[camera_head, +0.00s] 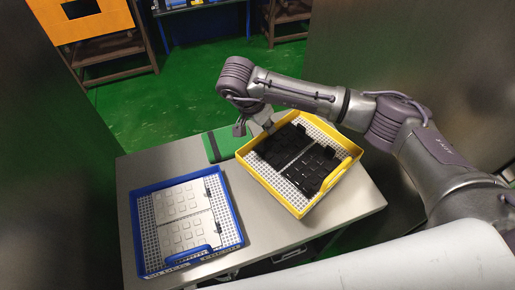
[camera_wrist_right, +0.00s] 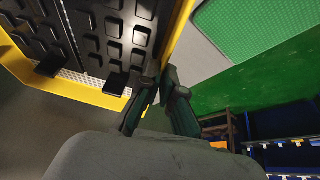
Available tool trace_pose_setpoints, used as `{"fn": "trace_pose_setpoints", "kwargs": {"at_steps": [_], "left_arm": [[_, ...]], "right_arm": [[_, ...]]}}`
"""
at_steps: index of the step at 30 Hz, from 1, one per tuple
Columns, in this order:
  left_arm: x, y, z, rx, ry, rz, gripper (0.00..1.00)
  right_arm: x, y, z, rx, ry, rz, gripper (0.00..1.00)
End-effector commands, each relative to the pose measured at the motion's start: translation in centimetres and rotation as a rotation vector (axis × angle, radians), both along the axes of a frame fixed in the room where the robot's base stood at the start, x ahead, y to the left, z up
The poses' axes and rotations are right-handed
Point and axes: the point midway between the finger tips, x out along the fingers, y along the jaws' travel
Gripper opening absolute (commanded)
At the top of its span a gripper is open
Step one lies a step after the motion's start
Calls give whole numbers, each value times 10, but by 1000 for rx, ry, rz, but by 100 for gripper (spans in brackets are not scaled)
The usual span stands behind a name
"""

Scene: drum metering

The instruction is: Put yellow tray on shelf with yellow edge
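The yellow tray (camera_head: 331,201) is at the right side of the grey table, turned at an angle, with black panels (camera_head: 296,157) in it. I cannot tell whether its base touches the table. My right gripper (camera_head: 267,127) is at the tray's far left rim. In the right wrist view, its fingers (camera_wrist_right: 160,85) stand close together at the tray's yellow rim (camera_wrist_right: 178,28), seemingly one on each side. My left gripper is not in view.
A blue tray (camera_head: 137,222) with white panels lies on the table (camera_head: 270,235) at the left. A green mat (camera_head: 222,144) lies by the table's far edge. A blue rack (camera_head: 200,10) and an orange-fronted rack (camera_head: 105,22) stand behind. Green floor between is clear.

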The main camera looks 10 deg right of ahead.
Motion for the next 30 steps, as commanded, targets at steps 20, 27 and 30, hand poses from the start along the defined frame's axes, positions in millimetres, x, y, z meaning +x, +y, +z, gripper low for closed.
{"fn": "trace_pose_setpoints", "kwargs": {"at_steps": [20,27,30], "left_arm": [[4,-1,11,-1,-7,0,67],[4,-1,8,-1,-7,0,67],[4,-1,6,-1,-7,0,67]], "right_arm": [[1,0,-66,0,-3,4,0],[1,0,-68,-1,-3,3,0],[0,0,-70,1,-2,3,9]]}}
